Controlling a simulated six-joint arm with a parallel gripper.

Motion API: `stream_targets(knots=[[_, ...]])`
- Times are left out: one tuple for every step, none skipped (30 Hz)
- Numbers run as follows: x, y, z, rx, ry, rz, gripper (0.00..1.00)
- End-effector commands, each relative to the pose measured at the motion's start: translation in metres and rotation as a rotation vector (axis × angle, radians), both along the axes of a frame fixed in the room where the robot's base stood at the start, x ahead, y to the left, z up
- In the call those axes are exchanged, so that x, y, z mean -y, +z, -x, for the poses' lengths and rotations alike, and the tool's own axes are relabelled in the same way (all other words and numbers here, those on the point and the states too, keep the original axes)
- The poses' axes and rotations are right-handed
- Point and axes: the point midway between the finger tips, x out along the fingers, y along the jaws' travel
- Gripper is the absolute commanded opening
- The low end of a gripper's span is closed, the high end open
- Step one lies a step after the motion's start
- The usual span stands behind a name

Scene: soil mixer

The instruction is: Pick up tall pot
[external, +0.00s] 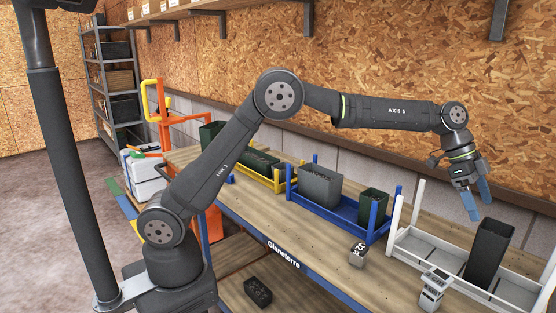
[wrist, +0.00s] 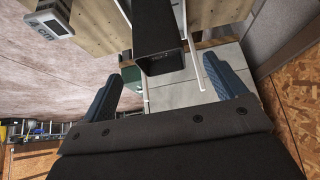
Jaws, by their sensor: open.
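The tall pot (external: 489,254) is a dark, square, narrow pot standing upright in the white tray (external: 408,241) at the right end of the bench. In the wrist view the tall pot (wrist: 157,30) shows at the top middle, beyond the fingers and between their lines. My gripper (external: 479,208) is open and empty, with blue fingers pointing down. It is above the tray, up and left of the pot in the external view, and apart from it. In the wrist view my gripper (wrist: 166,72) has its fingers spread wide.
A blue tray (external: 342,215) with a grey pot (external: 319,186) and a small dark green pot (external: 373,205) stands left of the white tray. A small device with a display (external: 434,288) is at the bench's front edge. A labelled block (external: 358,254) lies nearby. White posts rise around the tray.

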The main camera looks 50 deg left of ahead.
Motion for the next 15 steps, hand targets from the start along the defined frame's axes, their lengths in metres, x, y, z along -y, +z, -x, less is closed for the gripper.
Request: stream_targets(knots=[[0.007, -0.011, 0.0, -0.002, 0.0, -0.001, 0.89], [0.01, -0.016, 0.0, -0.002, -0.001, -0.001, 0.89], [0.014, -0.023, 0.001, -0.003, -0.001, -0.002, 0.89], [0.017, -0.027, 0.001, -0.002, 0.0, -0.002, 0.89], [0.019, -0.031, 0.001, -0.001, 0.0, -0.001, 0.89], [0.022, -0.035, 0.0, -0.001, 0.0, -0.001, 0.89], [0.024, -0.038, 0.0, -0.001, 0.0, -0.001, 0.89], [0.025, -0.04, 0.0, -0.001, 0.0, -0.001, 0.89], [0.027, -0.043, 0.0, -0.001, 0.0, -0.001, 0.89], [0.028, -0.044, 0.0, -0.001, 0.001, 0.0, 0.89], [0.028, -0.044, 0.0, -0.001, 0.001, 0.0, 0.89], [0.029, -0.045, 0.0, 0.0, 0.001, 0.0, 0.89], [0.03, -0.046, 0.0, 0.0, 0.002, 0.0, 0.89], [0.03, -0.048, 0.0, 0.0, 0.002, 0.0, 0.89], [0.032, -0.051, 0.0, -0.001, 0.002, 0.0, 0.89]])
